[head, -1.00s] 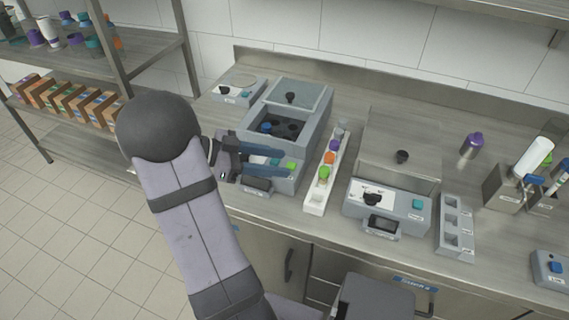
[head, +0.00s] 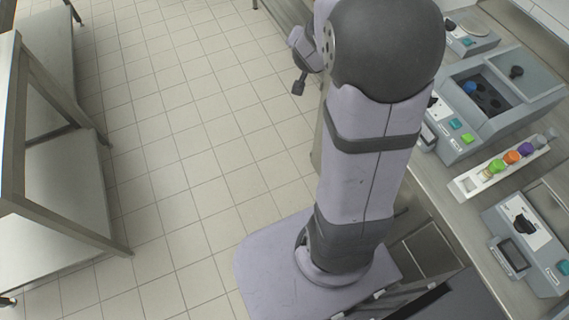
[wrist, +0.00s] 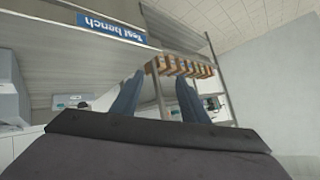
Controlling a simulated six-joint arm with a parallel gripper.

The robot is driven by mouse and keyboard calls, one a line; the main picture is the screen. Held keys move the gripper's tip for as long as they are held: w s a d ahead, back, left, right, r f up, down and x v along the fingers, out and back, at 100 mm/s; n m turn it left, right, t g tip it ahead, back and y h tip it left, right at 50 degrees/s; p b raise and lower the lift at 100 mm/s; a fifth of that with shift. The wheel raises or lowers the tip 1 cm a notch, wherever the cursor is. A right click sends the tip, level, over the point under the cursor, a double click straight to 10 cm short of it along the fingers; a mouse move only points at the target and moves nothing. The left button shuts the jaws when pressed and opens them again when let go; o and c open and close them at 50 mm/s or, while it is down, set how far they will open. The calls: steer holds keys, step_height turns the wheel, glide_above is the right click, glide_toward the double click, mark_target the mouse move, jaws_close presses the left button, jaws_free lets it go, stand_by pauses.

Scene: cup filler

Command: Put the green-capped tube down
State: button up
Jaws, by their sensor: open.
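A green-capped tube (head: 495,166) stands in the white rack (head: 468,184) at the right of the head view. An orange cap (head: 512,157) and a purple cap (head: 526,149) sit beyond it in the same row. My gripper (wrist: 158,98) is open in the wrist view, with its two blue fingers apart and nothing between them. It is away from the rack, and my arm hides most of it in the head view.
A grey machine (head: 452,92) with a well holding a blue cap (head: 470,87) stands left of the rack. Another device (head: 510,232) stands in front. The wrist view shows a shelf with several boxes (wrist: 180,66) and a bench sign (wrist: 110,28). Open tiled floor lies left of my arm.

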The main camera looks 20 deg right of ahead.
steer(key=s+a+f+n+g+y, duration=0.2)
steer(key=s+a+f+n+y, duration=0.15)
steer(key=a, duration=0.65)
steer(key=s+a+f+n+g+y, duration=0.1)
steer(key=s+a+f+n+y, duration=0.25)
steer(key=a, duration=0.55)
steer(key=s+a+f+n+g, duration=0.2)
steer(key=s+n+g, duration=0.3)
steer(key=s, duration=1.1)
steer(key=shift+a+g+h, duration=0.15)
steer(key=shift+g+h, duration=0.15)
steer(key=shift+h, duration=0.1)
step_height(320, 180, up, 4)
steer(key=p, duration=0.4)
